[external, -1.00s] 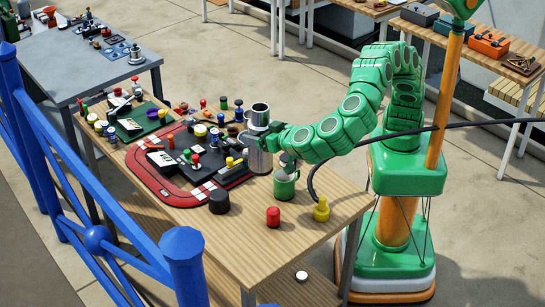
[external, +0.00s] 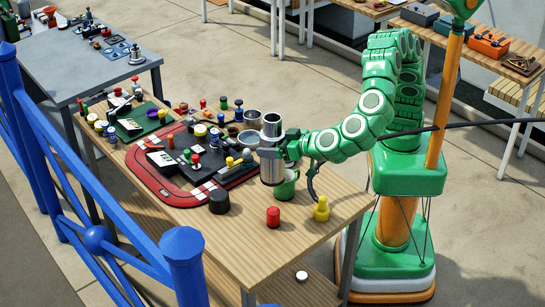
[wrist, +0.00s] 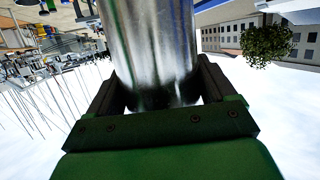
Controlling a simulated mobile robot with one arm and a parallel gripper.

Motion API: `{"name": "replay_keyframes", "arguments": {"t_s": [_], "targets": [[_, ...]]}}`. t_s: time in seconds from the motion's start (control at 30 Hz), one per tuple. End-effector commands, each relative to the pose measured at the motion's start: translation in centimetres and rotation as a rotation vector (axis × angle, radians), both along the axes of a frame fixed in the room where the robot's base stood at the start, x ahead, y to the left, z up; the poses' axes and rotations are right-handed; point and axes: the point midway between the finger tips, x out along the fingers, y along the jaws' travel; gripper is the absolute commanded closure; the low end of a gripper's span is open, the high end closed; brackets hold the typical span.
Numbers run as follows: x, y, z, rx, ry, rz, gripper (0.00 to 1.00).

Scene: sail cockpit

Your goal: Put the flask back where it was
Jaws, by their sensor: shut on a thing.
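The flask (external: 271,168) is a shiny silver cylinder, upright at the right part of the wooden table, in front of part of a green mug (external: 289,187). My gripper (external: 276,147) is shut around the flask from the right side. In the wrist view the flask (wrist: 148,45) stands between the two dark fingers (wrist: 155,95). I cannot tell for sure whether the flask's base is clear of the table.
A metal cup (external: 252,119) and a grey bowl (external: 248,139) stand behind the flask. A red-edged board (external: 160,192) with small pieces lies to the left. Black (external: 219,202), red (external: 273,217) and yellow (external: 321,209) pieces stand near the front. The table's front right corner is bare.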

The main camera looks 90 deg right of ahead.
Motion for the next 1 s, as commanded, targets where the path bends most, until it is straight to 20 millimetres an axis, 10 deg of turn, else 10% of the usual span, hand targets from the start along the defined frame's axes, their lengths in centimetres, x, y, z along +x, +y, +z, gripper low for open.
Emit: {"name": "replay_keyframes", "arguments": {"t_s": [1.0], "targets": [[5.1,4.1,-6.3,-0.001,-0.002,-0.001,0.66]]}}
